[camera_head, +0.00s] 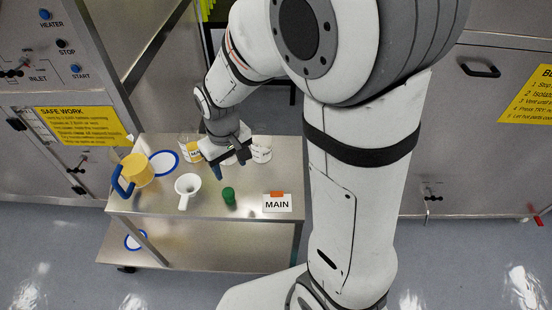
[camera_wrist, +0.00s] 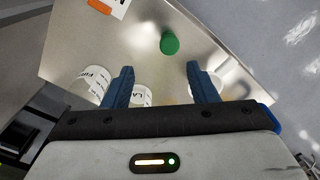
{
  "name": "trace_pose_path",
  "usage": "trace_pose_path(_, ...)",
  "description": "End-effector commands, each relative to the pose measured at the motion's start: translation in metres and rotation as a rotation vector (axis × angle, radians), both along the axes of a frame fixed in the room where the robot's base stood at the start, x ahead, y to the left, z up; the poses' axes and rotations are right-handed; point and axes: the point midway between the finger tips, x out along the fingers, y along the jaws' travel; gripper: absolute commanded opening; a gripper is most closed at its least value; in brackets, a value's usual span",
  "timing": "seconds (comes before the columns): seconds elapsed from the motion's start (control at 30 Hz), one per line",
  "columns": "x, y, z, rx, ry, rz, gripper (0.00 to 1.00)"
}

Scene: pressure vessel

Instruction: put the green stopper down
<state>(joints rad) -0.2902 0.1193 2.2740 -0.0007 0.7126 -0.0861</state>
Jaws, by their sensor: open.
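The green stopper (camera_head: 229,195) stands on the steel cart top (camera_head: 215,208), between the white funnel and the MAIN sign. My gripper (camera_head: 231,168) is above the cart, a little behind the stopper in the head view. In the wrist view the stopper (camera_wrist: 169,43) sits on the bare steel, ahead of the fingers and apart from them. My gripper (camera_wrist: 160,84) is open, with its two blue fingers spread and nothing between them.
A white funnel (camera_head: 187,187), a yellow jug (camera_head: 137,170) with a blue handle and a MAIN sign (camera_head: 277,203) stand on the cart. Labelled containers (camera_head: 190,149) stand at the back, some partly hidden by my gripper. Bare steel surrounds the stopper.

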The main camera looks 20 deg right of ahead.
Motion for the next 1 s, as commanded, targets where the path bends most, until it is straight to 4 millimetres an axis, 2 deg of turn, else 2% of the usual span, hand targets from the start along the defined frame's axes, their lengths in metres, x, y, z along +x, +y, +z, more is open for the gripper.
trace_pose_path(0.03, -0.006, -0.012, 0.017, 0.008, -0.027, -0.035, 0.53)
trace_pose_path(0.2, -0.04, -0.053, 0.065, 0.025, -0.104, -0.164, 0.53)
trace_pose_path(0.4, -0.085, -0.088, 0.1, 0.039, -0.18, -0.298, 0.53)
trace_pose_path(0.5, -0.102, -0.097, 0.108, 0.042, -0.205, -0.343, 0.53)
trace_pose_path(0.63, -0.113, -0.107, 0.113, 0.043, -0.221, -0.373, 0.53)
trace_pose_path(1.0, -0.115, -0.108, 0.114, 0.043, -0.224, -0.378, 0.53)
